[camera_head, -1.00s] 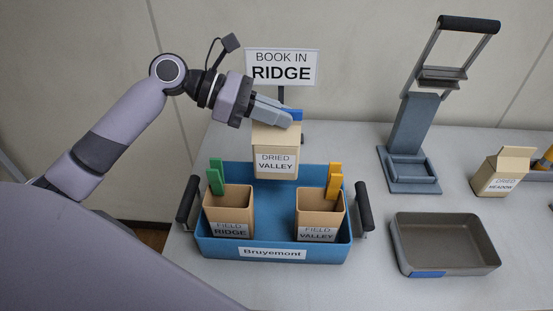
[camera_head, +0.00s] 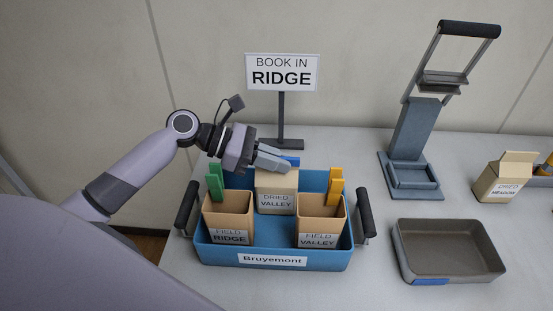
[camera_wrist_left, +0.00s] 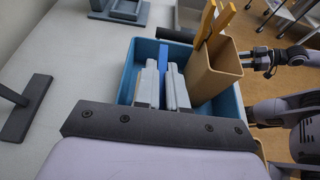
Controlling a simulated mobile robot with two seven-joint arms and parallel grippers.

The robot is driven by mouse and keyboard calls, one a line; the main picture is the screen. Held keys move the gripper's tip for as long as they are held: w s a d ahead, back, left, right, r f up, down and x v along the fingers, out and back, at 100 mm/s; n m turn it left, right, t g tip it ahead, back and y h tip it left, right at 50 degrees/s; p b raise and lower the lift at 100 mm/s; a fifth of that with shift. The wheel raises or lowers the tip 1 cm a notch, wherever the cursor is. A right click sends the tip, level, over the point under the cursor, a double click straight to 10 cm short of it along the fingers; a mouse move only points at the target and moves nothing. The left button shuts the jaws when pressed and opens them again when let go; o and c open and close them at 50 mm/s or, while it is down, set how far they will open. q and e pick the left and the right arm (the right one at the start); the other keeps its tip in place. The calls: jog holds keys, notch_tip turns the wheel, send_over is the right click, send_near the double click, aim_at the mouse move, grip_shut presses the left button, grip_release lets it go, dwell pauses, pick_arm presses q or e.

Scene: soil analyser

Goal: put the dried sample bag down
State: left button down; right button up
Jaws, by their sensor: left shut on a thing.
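The dried sample bag (camera_head: 277,196), a tan box labelled DRIED VALLEY, is upright inside the blue Bruyemont tray (camera_head: 215,256), at the back between two open bags. Its lower part is hidden by the tray and front bags, so I cannot tell whether it touches the tray floor. My left gripper (camera_head: 284,164) is shut on the blue clip (camera_head: 290,160) at the bag's top. The left wrist view shows the blue clip (camera_wrist_left: 163,60) between the fingers. My right gripper (camera_wrist_left: 262,62) shows small at the right of that view; its jaw state is unclear.
FIELD RIDGE bag (camera_head: 228,218) with green clip and FIELD VALLEY bag (camera_head: 321,222) with yellow clip stand in the tray. A BOOK IN RIDGE sign (camera_head: 282,72) stands behind. A press (camera_head: 412,135), an empty grey tray (camera_head: 450,250) and a DRIED MEADOW bag (camera_head: 503,178) are rightward.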

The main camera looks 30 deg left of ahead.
pick_arm(q)
jog(key=c, duration=1.2)
grip_release()
jog(key=v, duration=1.2)
jog(key=shift+b, duration=0.4)
